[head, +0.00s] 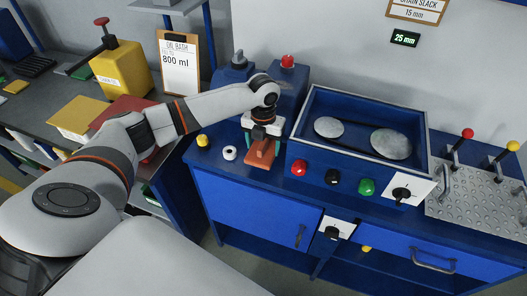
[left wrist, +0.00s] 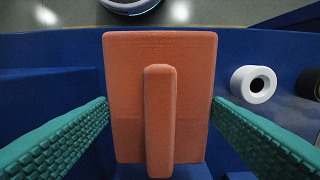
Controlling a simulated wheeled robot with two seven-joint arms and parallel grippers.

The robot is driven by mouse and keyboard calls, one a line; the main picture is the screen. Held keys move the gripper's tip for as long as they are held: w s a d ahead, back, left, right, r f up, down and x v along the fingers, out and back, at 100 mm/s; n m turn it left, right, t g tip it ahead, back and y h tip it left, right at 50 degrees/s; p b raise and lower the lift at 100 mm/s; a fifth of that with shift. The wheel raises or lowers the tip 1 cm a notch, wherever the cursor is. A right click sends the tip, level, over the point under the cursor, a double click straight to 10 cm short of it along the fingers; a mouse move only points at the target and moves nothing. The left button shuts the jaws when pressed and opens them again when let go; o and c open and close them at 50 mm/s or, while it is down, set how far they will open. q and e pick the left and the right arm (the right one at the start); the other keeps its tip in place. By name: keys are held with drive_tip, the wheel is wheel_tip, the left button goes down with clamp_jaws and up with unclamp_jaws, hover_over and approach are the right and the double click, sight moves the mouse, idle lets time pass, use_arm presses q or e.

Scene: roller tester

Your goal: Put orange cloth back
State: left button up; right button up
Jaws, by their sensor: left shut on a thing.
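The orange cloth (head: 260,157) is a flat rectangular pad with a raised ridge along its middle. It is at the left end of the blue bench, in front of the blue machine housing. My left gripper (head: 262,143) points down over it. In the left wrist view the cloth (left wrist: 190,100) fills the space between the two green ridged fingers, which bear on its left and right edges. I cannot tell whether the cloth rests on the bench top or is slightly above it. My right gripper is not in view.
A tray with two grey discs (head: 328,127) and red, black and green buttons is to the right. A yellow oil can (head: 122,70) and clipboard (head: 180,65) stand on the left bench.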

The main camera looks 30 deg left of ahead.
sight(263, 152)
use_arm(q)
wheel_tip(263, 152, down, 3)
drive_tip(key=shift+f, duration=0.45)
drive_tip(key=shift+f, duration=0.15)
drive_tip(key=o, duration=0.9)
drive_tip(key=shift+r+p, duration=0.25)
drive_tip(key=shift+p, duration=0.05)
wheel_tip(263, 152, up, 12)
drive_tip(key=shift+f+b, duration=0.1)
drive_tip(key=shift+b, duration=0.6)
